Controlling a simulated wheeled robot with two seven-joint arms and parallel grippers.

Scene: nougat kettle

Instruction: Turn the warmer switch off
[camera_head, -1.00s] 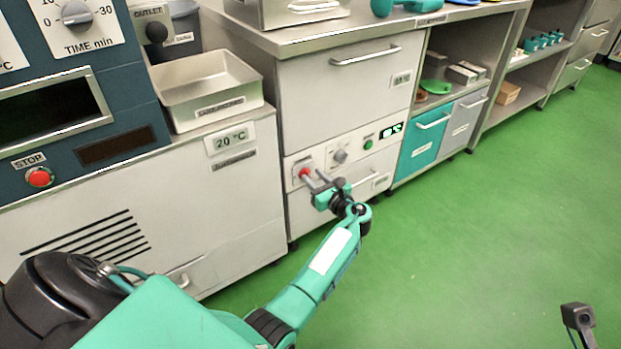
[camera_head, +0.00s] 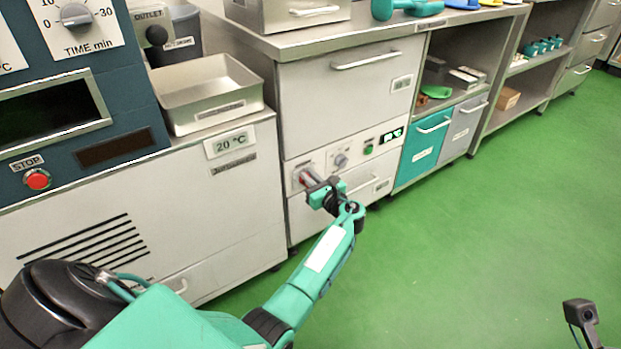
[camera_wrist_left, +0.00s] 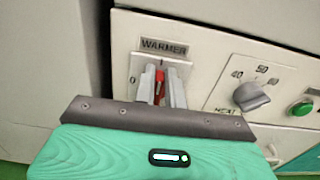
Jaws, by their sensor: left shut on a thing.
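The warmer switch (camera_wrist_left: 160,84) is a small red lever on a pale plate, under a label reading WARMER, on the front panel of the steel cabinet. A 0 is marked at the left of the plate. My left gripper (camera_wrist_left: 161,92) has its two grey fingers on either side of the red lever and is shut on it. In the head view my left gripper (camera_head: 307,178) reaches the panel and hides most of the switch. The lever looks nearly upright in the wrist view. My right gripper's fingers do not show.
Right of the switch are a grey heat knob (camera_wrist_left: 252,97) and a green button (camera_wrist_left: 301,108). A drawer handle (camera_head: 363,184) lies just below. A steel tray (camera_head: 209,94) sits on the left unit. The green floor (camera_head: 450,260) is clear.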

